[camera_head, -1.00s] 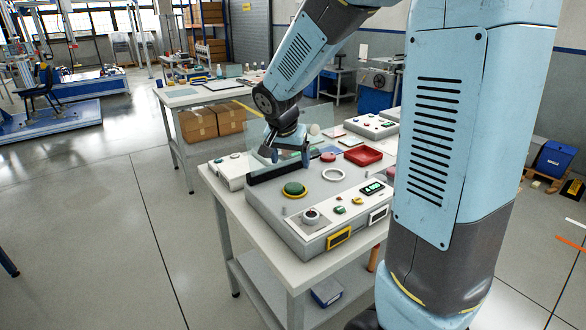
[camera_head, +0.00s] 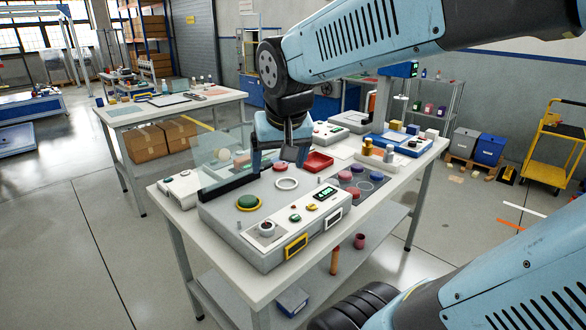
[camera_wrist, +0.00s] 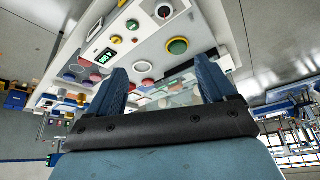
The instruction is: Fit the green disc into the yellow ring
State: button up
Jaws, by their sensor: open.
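The green disc (camera_head: 247,201) lies on the grey console's front left part, with the yellow ring (camera_head: 259,207) showing around its edge. How deeply it sits in the ring is hard to tell. In the wrist view the green disc (camera_wrist: 177,46) shows beyond my fingers, inside the yellow ring (camera_wrist: 187,42). My gripper (camera_head: 280,164) points down over the back of the console, behind and right of the green disc and apart from it. Its fingers are spread and nothing is between their tips in the wrist view (camera_wrist: 161,70).
A white ring (camera_head: 287,184) and a red disc (camera_head: 280,168) are close to my fingers. A clear panel (camera_head: 222,158) stands along the console's back left. A red tray (camera_head: 318,162) is behind right. Small knobs and a display (camera_head: 325,193) occupy the console's front.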

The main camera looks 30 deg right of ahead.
jog(key=s+n, duration=0.2)
jog(key=s, duration=0.4)
jog(key=shift+s+r+t+y, duration=0.25)
jog(key=shift+r+t+y, duration=0.05)
jog(key=shift+r, duration=0.05)
jog(key=shift+c, duration=0.5)
